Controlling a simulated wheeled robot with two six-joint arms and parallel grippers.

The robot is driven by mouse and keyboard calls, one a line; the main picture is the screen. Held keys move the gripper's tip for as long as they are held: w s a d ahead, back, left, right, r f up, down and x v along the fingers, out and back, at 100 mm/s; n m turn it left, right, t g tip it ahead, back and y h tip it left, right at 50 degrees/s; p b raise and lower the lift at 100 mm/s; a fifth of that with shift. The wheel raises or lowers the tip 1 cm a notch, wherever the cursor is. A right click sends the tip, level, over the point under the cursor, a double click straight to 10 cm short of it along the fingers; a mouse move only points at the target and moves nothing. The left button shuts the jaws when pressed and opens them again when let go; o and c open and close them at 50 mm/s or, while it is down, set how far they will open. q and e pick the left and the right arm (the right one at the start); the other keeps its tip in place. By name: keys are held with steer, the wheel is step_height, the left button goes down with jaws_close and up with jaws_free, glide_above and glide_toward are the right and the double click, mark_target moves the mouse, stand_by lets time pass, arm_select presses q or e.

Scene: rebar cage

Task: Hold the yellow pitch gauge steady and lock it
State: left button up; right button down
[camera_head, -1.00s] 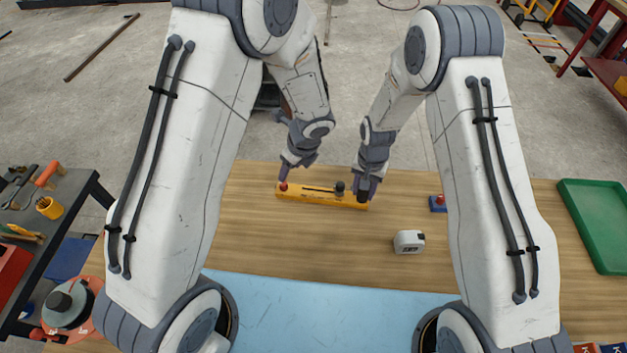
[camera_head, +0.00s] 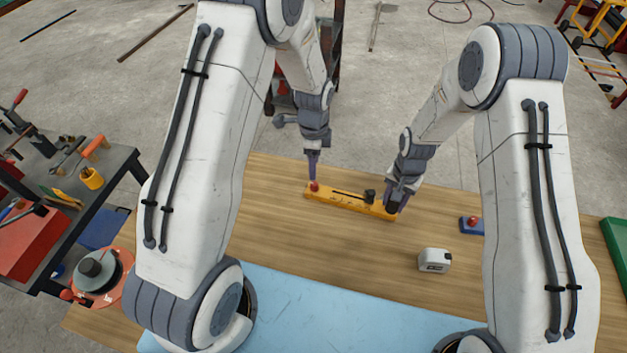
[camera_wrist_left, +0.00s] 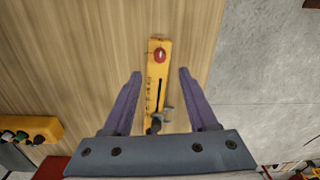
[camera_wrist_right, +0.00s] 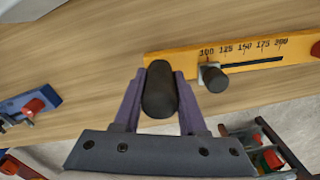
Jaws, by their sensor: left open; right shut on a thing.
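The yellow pitch gauge (camera_head: 345,203) lies on the wooden table. It has a long slot, a printed scale from 100 to 200, and a black slider knob (camera_wrist_right: 214,77). A red button (camera_wrist_left: 159,55) sits at its left end in the head view. A black cylindrical grip (camera_wrist_right: 160,89) stands at its other end. My right gripper (camera_wrist_right: 158,75) is shut on this black grip. My left gripper (camera_wrist_left: 159,72) is open, above the red-button end, with its fingers apart on both sides of the gauge in its wrist view. The head view partly hides the right fingertips.
A white box-shaped device (camera_head: 434,260) and a blue block with a red button (camera_head: 472,226) are on the table to the right. A blue mat (camera_head: 300,310) covers the near side. An orange-rimmed round tool (camera_head: 97,272) is at left.

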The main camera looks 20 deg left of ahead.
mark_target(314, 184)
arm_select(q)
step_height(314, 184, down, 8)
steer(key=shift+w+f, duration=0.1)
steer(key=shift+w, duration=0.05)
stand_by(0.3)
jaws_close()
